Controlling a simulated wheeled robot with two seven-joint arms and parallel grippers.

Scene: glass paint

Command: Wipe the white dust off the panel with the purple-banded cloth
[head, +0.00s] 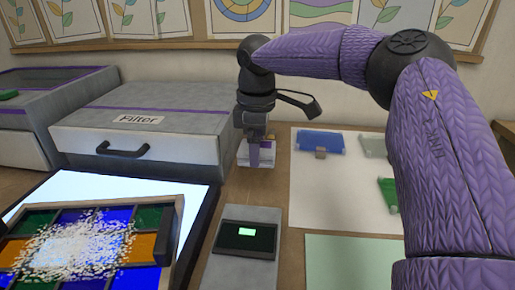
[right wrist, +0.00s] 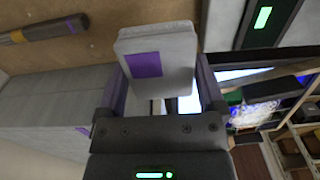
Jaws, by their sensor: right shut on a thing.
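The glass panel (head: 138,247) has green, blue and orange squares and lies on a glowing light table at the lower left of the head view. White dust (head: 75,245) is heaped and scattered over its middle. My right gripper (head: 256,157) is beyond the panel, to its upper right. It is shut on the pale cloth (right wrist: 178,38), a folded pad with a purple patch, seen between the fingers in the right wrist view. In the head view the fingers hide much of the cloth. My left gripper is not in view.
A grey "Filter" drawer box (head: 140,130) stands behind the light table (head: 110,186). A small grey device (head: 246,252) with a green display sits right of the panel. A white sheet (head: 335,195) with coloured glass pieces lies farther right, partly behind my arm.

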